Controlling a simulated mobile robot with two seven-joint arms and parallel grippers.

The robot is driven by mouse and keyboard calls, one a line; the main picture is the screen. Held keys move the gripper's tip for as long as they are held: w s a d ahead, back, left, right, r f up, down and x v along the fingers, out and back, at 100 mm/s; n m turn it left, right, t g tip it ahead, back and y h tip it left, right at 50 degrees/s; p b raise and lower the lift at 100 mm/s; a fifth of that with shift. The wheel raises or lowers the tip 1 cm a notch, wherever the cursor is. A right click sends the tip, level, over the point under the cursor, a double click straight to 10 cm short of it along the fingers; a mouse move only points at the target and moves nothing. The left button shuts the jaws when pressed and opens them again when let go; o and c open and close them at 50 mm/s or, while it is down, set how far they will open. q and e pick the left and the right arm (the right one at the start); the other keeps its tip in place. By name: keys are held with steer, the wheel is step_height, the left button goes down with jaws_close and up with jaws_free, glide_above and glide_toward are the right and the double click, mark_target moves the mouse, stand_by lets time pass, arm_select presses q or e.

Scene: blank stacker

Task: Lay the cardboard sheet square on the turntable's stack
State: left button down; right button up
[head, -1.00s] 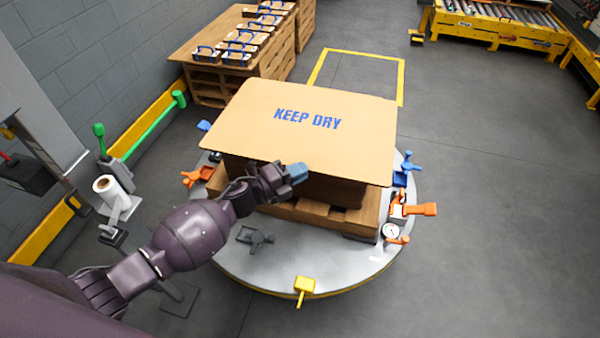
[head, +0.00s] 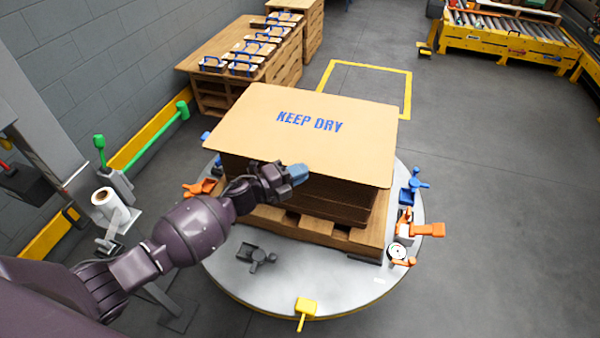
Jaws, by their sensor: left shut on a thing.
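The cardboard sheet (head: 300,150), tan with blue "KEEP DRY" lettering, lies over the stack (head: 330,200) on a wooden pallet on the round grey turntable (head: 320,275). The sheet's left and front edges overhang the stack, and its near edge slants down to the right. My left gripper (head: 297,174) is shut on the sheet's near edge, left of its middle. Whether the sheet rests on the stack or hovers just above it is hard to tell. My right gripper is not in view.
Orange clamps (head: 427,230), blue clamps (head: 412,186) and a yellow handle (head: 305,307) stand around the turntable rim. A dial gauge (head: 397,250) sits at its right. A bench (head: 200,62) with several blue-handled blocks is behind left. The floor at right is clear.

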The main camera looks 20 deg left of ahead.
arm_select(q)
steer(key=c, duration=1.2)
jaws_free()
steer(key=shift+o, duration=0.2)
steer(key=shift+s, duration=0.1)
steer(key=v, duration=1)
steer(key=shift+s+a+p, duration=0.25)
steer(key=shift+a+p, duration=0.05)
steer(key=shift+p, duration=0.1)
